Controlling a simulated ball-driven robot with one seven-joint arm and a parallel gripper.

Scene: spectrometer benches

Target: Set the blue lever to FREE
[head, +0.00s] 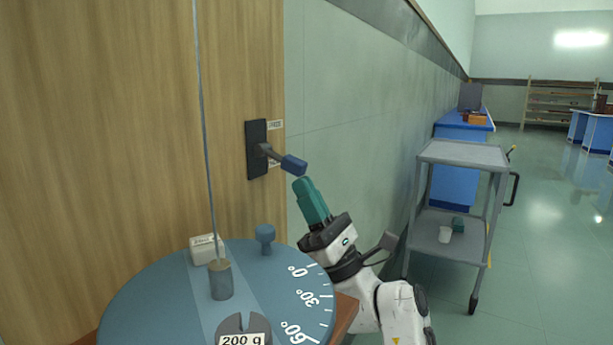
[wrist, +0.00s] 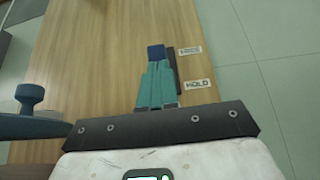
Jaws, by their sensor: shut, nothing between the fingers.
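The lever has a blue grip (head: 293,165) on a dark shaft, and it juts out from a black plate (head: 256,150) on the wooden panel. The FREE label (head: 275,124) is by the plate's upper end; in the wrist view FREE (wrist: 190,50) is above HOLD (wrist: 198,84). The lever slants slightly downward in the head view. My gripper (head: 302,182), with teal fingers, is shut and empty just below the blue grip. In the wrist view its fingertips (wrist: 158,64) are right at the grip (wrist: 156,51); I cannot tell whether they touch it.
A round blue table with angle marks (head: 150,300), a hanging wire, a blue knob (head: 265,237) and a 200 g weight (head: 243,328) is at the lower left. A grey cart (head: 462,153) stands right of my arm. The floor farther right is clear.

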